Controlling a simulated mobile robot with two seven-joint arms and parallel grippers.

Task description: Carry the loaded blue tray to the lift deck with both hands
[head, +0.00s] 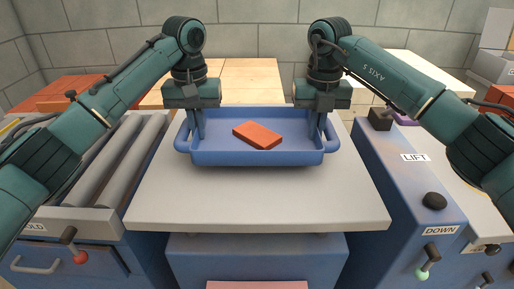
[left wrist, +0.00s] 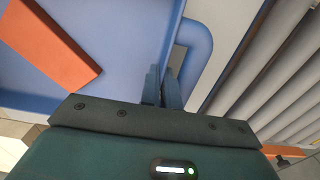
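The blue tray (head: 256,158) is over the back half of the pale grey lift deck (head: 258,202), looking level. I cannot tell if it rests on the deck or hangs just above. One orange brick (head: 257,135) lies in it, also seen in the left wrist view (left wrist: 45,45). My left gripper (head: 197,124) points down at the tray's left end. In the left wrist view its fingers (left wrist: 161,88) are close together with the tray's end wall between them, beside the looped handle (left wrist: 205,45). My right gripper (head: 321,124) is at the right end, its fingers close together on that end.
A roller conveyor (head: 119,160) stands left of the deck. Right of it is a blue console (head: 408,185) marked LIFT and DOWN, with a black knob (head: 434,201) and a lever (head: 429,262). A wooden table (head: 250,75) is behind. The deck's front half is clear.

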